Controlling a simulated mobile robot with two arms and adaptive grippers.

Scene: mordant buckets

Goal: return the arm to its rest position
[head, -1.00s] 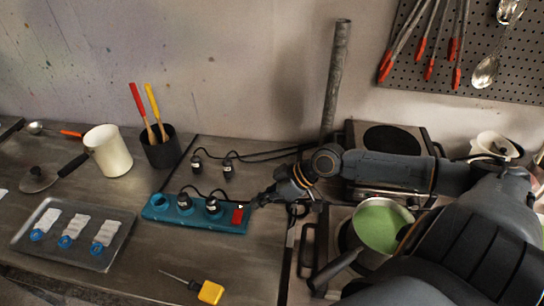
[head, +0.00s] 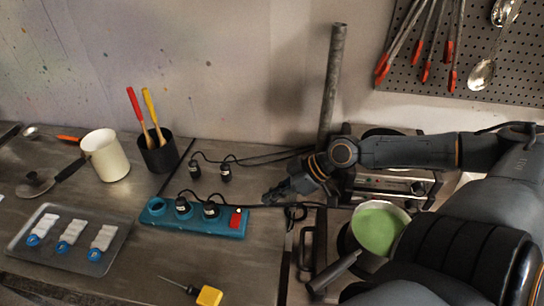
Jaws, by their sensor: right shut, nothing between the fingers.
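My right arm comes in from the right, bent over the hot plates. My right gripper (head: 270,199) is shut and empty, just right of the teal power strip (head: 200,223) and a little above the table. The strip has a red switch (head: 236,218) at its right end and two black plugs seated in it. My left gripper is not in view.
A pan of green liquid (head: 380,228) stands on the front hot plate, its handle pointing lower left. A metal pipe (head: 331,85) rises behind my gripper. A yellow-handled screwdriver (head: 208,296), tray (head: 94,265), white pot (head: 106,156) and black holder (head: 158,153) stand left.

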